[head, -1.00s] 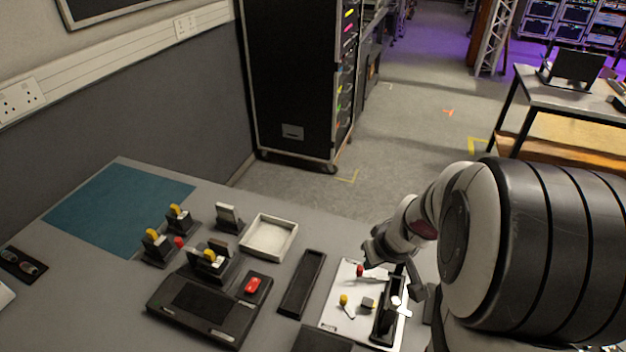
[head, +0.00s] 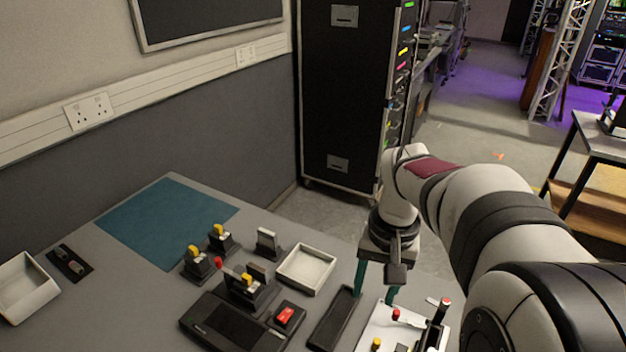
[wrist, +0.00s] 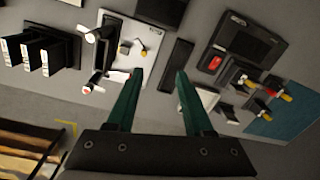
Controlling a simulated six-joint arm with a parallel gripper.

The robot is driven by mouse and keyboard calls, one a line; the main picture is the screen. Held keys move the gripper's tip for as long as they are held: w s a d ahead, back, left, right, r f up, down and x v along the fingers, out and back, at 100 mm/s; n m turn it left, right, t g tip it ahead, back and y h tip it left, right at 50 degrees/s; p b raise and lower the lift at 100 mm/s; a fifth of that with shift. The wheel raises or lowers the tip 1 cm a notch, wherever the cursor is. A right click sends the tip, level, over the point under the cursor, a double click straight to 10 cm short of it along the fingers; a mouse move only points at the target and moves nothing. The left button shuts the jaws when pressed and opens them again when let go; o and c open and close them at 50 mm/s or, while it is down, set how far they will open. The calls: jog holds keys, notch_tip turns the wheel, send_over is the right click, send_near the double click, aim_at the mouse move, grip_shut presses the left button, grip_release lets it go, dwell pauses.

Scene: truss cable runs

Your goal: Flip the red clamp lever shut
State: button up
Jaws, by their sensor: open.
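The red clamp lever looks to be the red-tipped handle (head: 218,262) among the yellow-tipped clamps on the grey table; in the wrist view its red tip (wrist: 271,92) shows at the right. It appears to slant out from a dark clamp block (head: 248,287); its exact angle is hard to tell. My gripper (head: 374,297) is open and empty, its two teal fingers pointing down, well to the right of the lever. In the wrist view the gripper (wrist: 160,72) has nothing between its fingers.
Yellow-tipped clamps (head: 196,260) crowd the lever. A black box with a red rocker switch (head: 285,316) lies in front. A white tray (head: 306,270) and a narrow dark tray (head: 333,318) lie between lever and gripper. A white panel (head: 376,330) with red-tipped levers is at right.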

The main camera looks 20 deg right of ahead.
send_near(397, 312)
jog(key=shift+h, duration=0.3)
jog(key=f, duration=0.9)
jog(key=shift+w+a, duration=0.1)
jog(key=shift+a, duration=0.2)
grip_shut()
